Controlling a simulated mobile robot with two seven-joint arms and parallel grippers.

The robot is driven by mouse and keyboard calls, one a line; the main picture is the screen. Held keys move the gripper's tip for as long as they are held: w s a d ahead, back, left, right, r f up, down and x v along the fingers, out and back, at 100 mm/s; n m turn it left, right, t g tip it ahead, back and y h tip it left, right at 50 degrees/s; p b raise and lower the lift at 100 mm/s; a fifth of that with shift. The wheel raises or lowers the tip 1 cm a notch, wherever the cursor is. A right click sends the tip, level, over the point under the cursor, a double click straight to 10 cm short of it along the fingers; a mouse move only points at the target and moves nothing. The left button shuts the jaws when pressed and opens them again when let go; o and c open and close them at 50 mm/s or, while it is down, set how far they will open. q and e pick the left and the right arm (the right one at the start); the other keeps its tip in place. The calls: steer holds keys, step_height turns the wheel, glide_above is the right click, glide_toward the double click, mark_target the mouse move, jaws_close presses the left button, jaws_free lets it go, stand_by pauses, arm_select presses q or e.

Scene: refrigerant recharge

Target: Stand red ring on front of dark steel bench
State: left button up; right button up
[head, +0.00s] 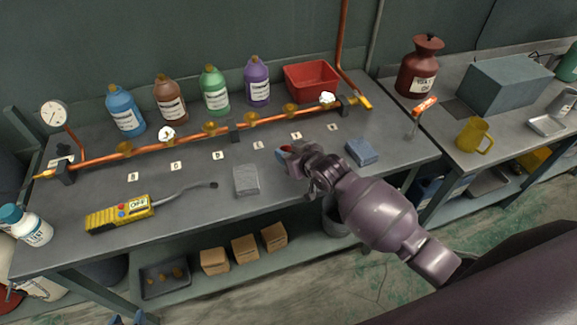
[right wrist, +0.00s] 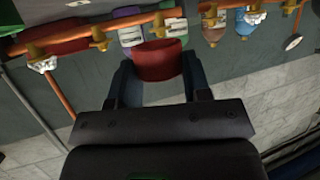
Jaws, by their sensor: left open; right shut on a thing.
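The red ring (right wrist: 160,60) sits between the two blue fingers of my right gripper (right wrist: 160,76) in the right wrist view. In the head view only a small red part of it (head: 286,148) shows at the fingertips of my right gripper (head: 289,152). That gripper is shut on the ring, over the right half of the dark steel bench (head: 205,205). The height of the ring above the bench is hard to tell. My left gripper (head: 127,318) shows only as blue fingertips, spread apart, at the bottom edge of the head view, in front of the bench.
A copper pipe (head: 185,137) with several brass valves crosses the bench, with small labels in front. A grey block (head: 246,180), a blue block (head: 361,152) and a yellow meter (head: 118,213) stand near the front. Bottles and a red bin (head: 312,80) are behind.

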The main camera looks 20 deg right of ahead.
steer(key=shift+f, duration=2.9)
steer(key=shift+f, duration=0.1)
steer(key=o, duration=0.9)
steer(key=v, duration=1.2)
steer(key=s+d+f+m+h, duration=0.1)
steer(key=s+d+f+h, duration=0.1)
steer(key=s, duration=0.7)
steer(key=s+d+f+m+g+h, duration=0.1)
steer(key=s+d+f+m+h, duration=0.1)
steer(key=s+d+f, duration=0.2)
steer(key=s+f, duration=0.2)
steer(key=s, duration=0.2)
steer(key=shift+s+d+h, duration=0.4)
